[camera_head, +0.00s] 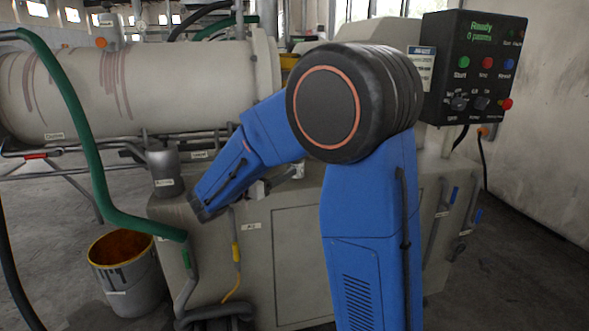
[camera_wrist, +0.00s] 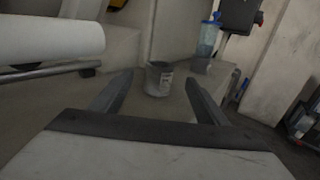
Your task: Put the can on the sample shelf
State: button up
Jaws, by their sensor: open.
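A small grey can (camera_wrist: 158,79) with a pale label and dark opening stands upright on a grey surface in the wrist view. My gripper (camera_wrist: 159,76) is open, its two dark fingers spread to either side of the can in the picture. The can appears ahead of the fingers, with no contact visible. I cannot identify the sample shelf in either view.
A translucent blue bottle (camera_wrist: 207,40) stands behind and right of the can. A white drum (camera_head: 130,88) lies at left, and a black control box (camera_head: 475,68) is at right. A green hose (camera_head: 85,130) and an orange-lined bucket (camera_head: 125,270) are at lower left.

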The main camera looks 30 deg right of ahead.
jog(key=x, duration=1.3)
jog(key=c, duration=1.2)
jog(key=shift+s+a+r, duration=0.15)
jog(key=shift+s+r, duration=0.15)
jog(key=shift+r, duration=0.05)
notch_tip(320, 180, up, 6)
jog(key=s+a, duration=0.1)
jog(key=s, duration=0.5)
jog(key=s+a, duration=0.2)
jog(key=s, duration=0.4)
jog(key=s+a, duration=0.2)
jog(key=s, duration=0.4)
jog(key=shift+s+a+r, duration=0.1)
jog(key=shift+s+a, duration=0.05)
jog(key=shift+s, duration=0.15)
